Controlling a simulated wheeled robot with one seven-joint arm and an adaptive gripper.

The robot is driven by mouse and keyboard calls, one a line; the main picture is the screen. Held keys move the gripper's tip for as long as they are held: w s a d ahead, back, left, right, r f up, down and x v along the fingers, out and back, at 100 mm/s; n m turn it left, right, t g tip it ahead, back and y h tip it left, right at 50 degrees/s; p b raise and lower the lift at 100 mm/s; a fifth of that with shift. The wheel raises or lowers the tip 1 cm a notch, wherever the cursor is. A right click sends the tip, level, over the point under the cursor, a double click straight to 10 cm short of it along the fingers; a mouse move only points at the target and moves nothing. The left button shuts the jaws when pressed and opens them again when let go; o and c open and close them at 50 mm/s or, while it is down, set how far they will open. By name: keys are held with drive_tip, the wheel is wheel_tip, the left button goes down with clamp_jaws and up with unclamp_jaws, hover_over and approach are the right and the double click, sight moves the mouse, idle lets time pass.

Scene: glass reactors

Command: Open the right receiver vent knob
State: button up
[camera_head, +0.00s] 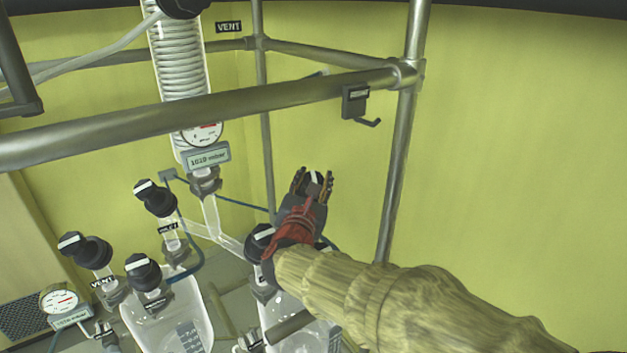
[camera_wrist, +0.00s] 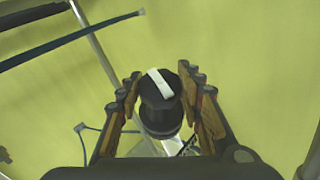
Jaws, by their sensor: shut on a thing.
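A black knob with a white bar on top (camera_wrist: 160,100) stands between the fingers of my gripper (camera_wrist: 163,92) in the wrist view. The bar is tilted, its upper end leaning left. In the head view only a little of this knob (camera_head: 316,178) shows between the fingertips of my gripper (camera_head: 313,180); the arm hides its stem. My gripper is shut on the knob. A partly hidden dark label lies below the knob in the wrist view. The right receiver vessel (camera_head: 310,335) is below, partly behind my arm.
Another black knob (camera_head: 262,243) is just left of my wrist. More knobs (camera_head: 155,197) and glass vessels (camera_head: 168,310) are further left. A frame bar (camera_head: 230,108) crosses above.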

drive_tip(key=c, duration=0.4)
drive_tip(key=shift+o, duration=0.2)
drive_tip(key=n+y+b, duration=0.1)
drive_tip(key=b, duration=0.3)
drive_tip(key=n+y+b, duration=0.1)
drive_tip(key=b, duration=0.3)
drive_tip(key=shift+f+t, duration=0.3)
drive_tip(key=shift+f, duration=0.05)
drive_tip(key=n+y+b, duration=0.5)
drive_tip(key=b, duration=1.3)
drive_tip(key=n+y+b, duration=0.1)
drive_tip(key=b, duration=0.3)
drive_tip(key=shift+r+y, duration=0.15)
drive_tip(key=shift+y, duration=0.25)
drive_tip(key=shift+r+n+y+b, duration=0.2)
drive_tip(key=shift+n+y+b, duration=0.15)
drive_tip(key=shift+b, duration=0.6)
drive_tip(key=o, duration=1.2)
